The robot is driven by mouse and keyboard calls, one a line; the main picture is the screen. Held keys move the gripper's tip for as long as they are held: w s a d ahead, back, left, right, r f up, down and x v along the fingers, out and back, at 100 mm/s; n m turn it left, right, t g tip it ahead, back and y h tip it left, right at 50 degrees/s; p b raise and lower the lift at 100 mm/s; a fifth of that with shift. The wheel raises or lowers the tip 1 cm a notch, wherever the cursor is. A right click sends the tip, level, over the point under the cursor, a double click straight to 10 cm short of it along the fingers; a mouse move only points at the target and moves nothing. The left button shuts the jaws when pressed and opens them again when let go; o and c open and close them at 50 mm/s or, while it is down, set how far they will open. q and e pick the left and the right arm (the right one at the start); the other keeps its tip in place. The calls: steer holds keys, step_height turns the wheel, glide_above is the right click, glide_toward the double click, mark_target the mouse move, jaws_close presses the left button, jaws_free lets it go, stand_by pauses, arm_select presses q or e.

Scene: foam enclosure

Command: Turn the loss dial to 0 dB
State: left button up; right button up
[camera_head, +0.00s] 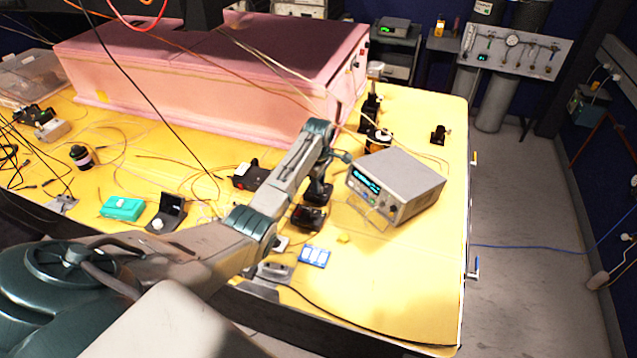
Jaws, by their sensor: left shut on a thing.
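My left arm reaches over the table from the lower left and bends down at its wrist. Its gripper (316,203) points down, shut on what seems to be the dial of a small black box (308,220). The dial and its markings are hidden by the gripper and too small to read, so I cannot tell its setting. A grey bench instrument (400,182) with a lit cyan display stands just right of the gripper, apart from it. My right gripper is not in view.
The yellow table (420,290) is clear at its front right. Around my arm lie a blue-white card (314,257), a black-red device (250,175), a black case (166,214), a teal box (122,208) and loose fibres. A pink foam enclosure (200,85) stands behind.

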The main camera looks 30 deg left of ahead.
arm_select(q)
steer(key=o, duration=1)
step_height(320, 180, up, 11)
steer(key=b, duration=0.3)
steer(key=shift+b, duration=0.4)
steer(key=shift+f, duration=0.1)
